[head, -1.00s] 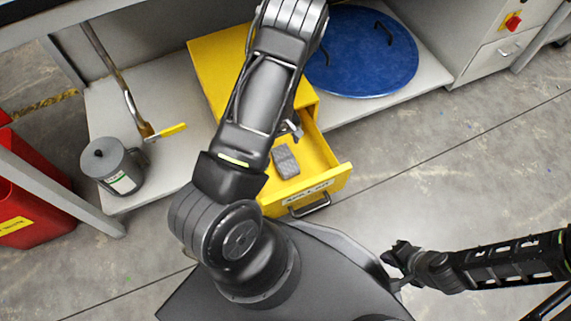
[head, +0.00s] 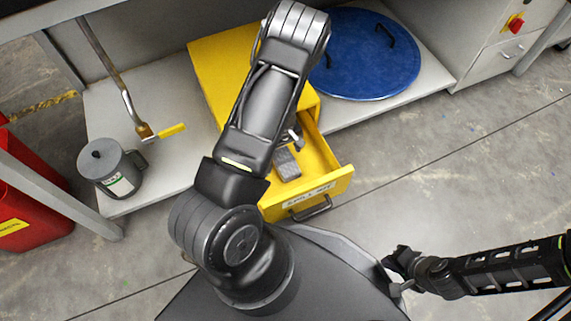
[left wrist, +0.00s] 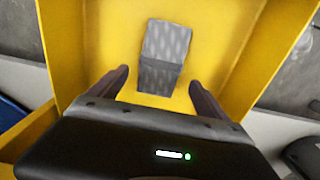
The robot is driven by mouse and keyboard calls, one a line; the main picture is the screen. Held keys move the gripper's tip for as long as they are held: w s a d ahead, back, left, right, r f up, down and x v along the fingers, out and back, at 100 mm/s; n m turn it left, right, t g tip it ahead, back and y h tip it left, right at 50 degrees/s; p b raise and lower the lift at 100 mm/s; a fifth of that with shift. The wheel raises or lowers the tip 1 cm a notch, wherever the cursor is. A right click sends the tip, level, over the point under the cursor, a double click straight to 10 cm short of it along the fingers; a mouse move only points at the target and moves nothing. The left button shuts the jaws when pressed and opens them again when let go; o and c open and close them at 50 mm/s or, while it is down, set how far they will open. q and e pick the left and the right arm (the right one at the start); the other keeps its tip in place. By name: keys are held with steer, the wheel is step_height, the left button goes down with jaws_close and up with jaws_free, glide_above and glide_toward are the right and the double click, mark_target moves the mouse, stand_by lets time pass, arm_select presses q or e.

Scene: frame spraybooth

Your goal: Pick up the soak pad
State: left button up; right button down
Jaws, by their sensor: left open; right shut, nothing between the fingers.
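The soak pad (head: 287,164) is a small grey patterned block lying in the open yellow drawer (head: 333,181). In the left wrist view the pad (left wrist: 165,50) lies on the drawer floor, ahead of and between the fingers. My left gripper (left wrist: 158,88) is open and empty, with its two dark fingers apart on either side of the pad's near end. Whether they reach down to its height I cannot tell. In the head view my left arm hides most of this gripper and part of the pad. My right gripper (head: 397,270) is shut and empty, over the floor at the lower right.
The drawer belongs to a yellow cabinet (head: 210,62) on a grey shelf (head: 165,185). A blue round lid (head: 365,60) lies to its right. A grey can (head: 108,168) and a pipe with a yellow-handled valve (head: 172,130) are to the left. The floor at right is clear.

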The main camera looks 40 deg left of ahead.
mark_target(283, 157)
arm_select(q)
step_height(283, 157, down, 4)
steer(key=shift+d+r+b, duration=0.15)
steer(key=shift+b, duration=0.6)
arm_select(e)
steer(key=shift+w+f, duration=0.2)
steer(key=shift+f, duration=0.95)
arm_select(q)
steer(key=shift+c, duration=0.4)
steer(key=c, duration=1.4)
